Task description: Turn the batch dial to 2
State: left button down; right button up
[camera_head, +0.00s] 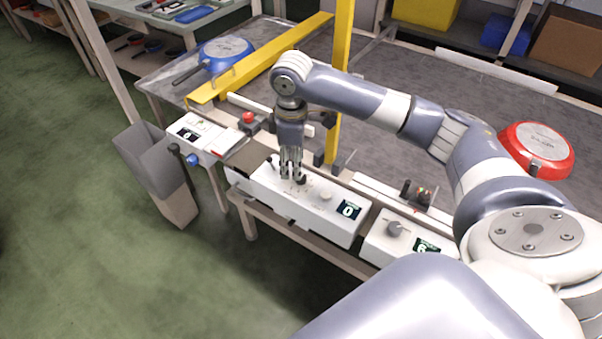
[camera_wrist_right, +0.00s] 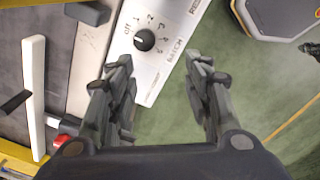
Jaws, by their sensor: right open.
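The batch dial is a round black knob (camera_wrist_right: 145,40) on a white panel, with "off" and numbers printed around it and "BATCH" beside it. Its small light mark seems to point toward "off", though it is tiny. In the head view the dial (camera_head: 301,180) sits on the middle control box (camera_head: 282,198), whose display (camera_head: 348,211) reads 0. My right gripper (camera_head: 291,174) points down close over the dial, partly covering that area. In the wrist view my right gripper (camera_wrist_right: 160,72) is open and empty, the dial lying ahead between its fingertips, apparently untouched. My left gripper is not in view.
A pale knob (camera_head: 325,196) marked "RES..." sits beside the dial. Another control box with a grey knob (camera_head: 395,229) stands to the right.

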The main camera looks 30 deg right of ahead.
jog(key=d+f, duration=0.1)
jog(key=f, duration=0.1)
jog(key=d+f, duration=0.1)
jog(key=f, duration=0.2)
jog(key=d+f, duration=0.1)
jog(key=f, duration=0.1)
jog(key=shift+w+f, duration=0.35)
jog(key=shift+f, duration=0.05)
jog(key=c, duration=1.1)
